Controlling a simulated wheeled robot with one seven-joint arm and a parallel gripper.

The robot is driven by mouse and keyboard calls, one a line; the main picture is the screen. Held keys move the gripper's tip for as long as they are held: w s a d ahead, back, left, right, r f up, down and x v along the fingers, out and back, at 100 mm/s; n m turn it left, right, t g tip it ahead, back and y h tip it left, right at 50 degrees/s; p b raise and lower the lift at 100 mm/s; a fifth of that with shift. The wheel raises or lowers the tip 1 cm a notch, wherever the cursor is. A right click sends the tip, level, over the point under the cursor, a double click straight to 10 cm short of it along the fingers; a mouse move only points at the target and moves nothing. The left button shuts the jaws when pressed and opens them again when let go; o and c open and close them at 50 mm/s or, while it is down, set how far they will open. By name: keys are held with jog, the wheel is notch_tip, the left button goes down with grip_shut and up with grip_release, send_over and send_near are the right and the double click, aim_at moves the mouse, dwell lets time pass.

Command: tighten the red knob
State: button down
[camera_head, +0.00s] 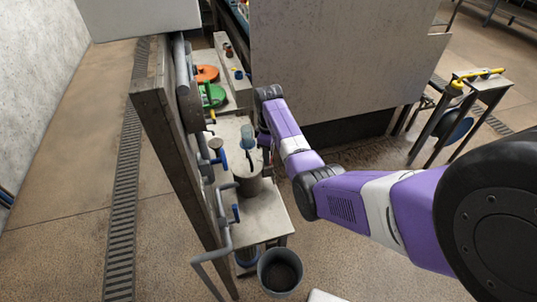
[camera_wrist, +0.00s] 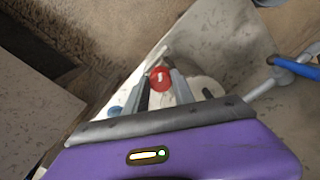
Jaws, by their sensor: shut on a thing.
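The red knob (camera_wrist: 160,78) shows in the upper middle of the wrist view, with a pale curved mark on its face. My gripper (camera_wrist: 161,82) has one finger on each side of it and is shut on it. A pale metal piece lies just behind the knob, and a light round surface lies under the fingers. In the head view my purple arm reaches to the bench, and its last link hides my fingers and the knob there.
A grey pipe with a blue handle (camera_wrist: 297,68) is close on the right. A bucket (camera_head: 280,272) stands on the floor. A large grey panel (camera_head: 340,60) rises behind my arm.

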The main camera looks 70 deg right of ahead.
jog(key=shift+r, duration=0.1)
dwell(0.4)
jog(key=c, duration=1.1)
grip_release()
jog(key=shift+o, duration=0.2)
jog(key=shift+r+b, duration=0.65)
jog(key=shift+r, duration=3.25)
